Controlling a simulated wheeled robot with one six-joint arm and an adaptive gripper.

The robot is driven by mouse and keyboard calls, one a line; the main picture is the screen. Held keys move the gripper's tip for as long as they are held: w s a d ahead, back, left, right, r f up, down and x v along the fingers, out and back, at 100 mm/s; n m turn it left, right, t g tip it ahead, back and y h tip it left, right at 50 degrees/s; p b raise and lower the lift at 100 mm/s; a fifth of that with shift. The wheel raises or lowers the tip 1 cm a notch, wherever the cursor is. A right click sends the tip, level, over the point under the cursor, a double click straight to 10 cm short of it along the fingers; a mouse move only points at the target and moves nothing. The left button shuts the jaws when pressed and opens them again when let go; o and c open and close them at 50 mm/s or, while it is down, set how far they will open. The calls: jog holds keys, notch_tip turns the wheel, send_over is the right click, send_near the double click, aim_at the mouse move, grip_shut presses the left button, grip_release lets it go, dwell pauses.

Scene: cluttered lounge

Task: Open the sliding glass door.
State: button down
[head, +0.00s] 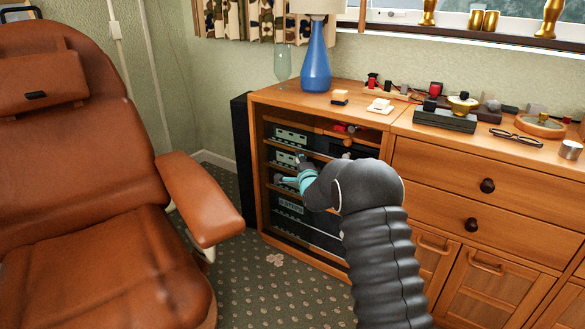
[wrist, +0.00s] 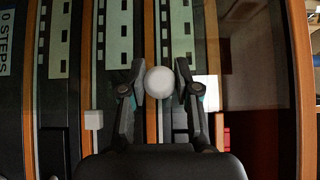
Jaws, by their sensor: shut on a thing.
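The glass-fronted cabinet (head: 262,100) stands below the lamp at the left end of the wooden sideboard. Its glass door (head: 300,231) is clear, with shelves of electronic units showing behind it; the pane's edges are hard to make out. My gripper (head: 291,179) is at the cabinet front, partly hidden by my dark arm. In the wrist view my gripper (wrist: 160,84) has a finger on each side of a round white knob (wrist: 160,82) and is shut on it. I cannot tell how far the door stands open.
A brown leather recliner (head: 190,195) stands left of the cabinet, with patterned carpet (head: 275,290) between them. A tall black speaker (head: 242,155) stands against the cabinet's left side. A blue lamp (head: 316,65) and several small objects stand on top. Drawers (head: 487,186) are on the right.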

jog(key=shift+d, duration=0.15)
jog(key=c, duration=0.8)
grip_release()
jog(key=shift+c, duration=0.2)
jog(key=shift+s, duration=0.1)
jog(key=shift+s, duration=0.25)
jog(key=s+d, duration=0.2)
jog(key=s, duration=0.9)
jog(key=shift+d, duration=0.15)
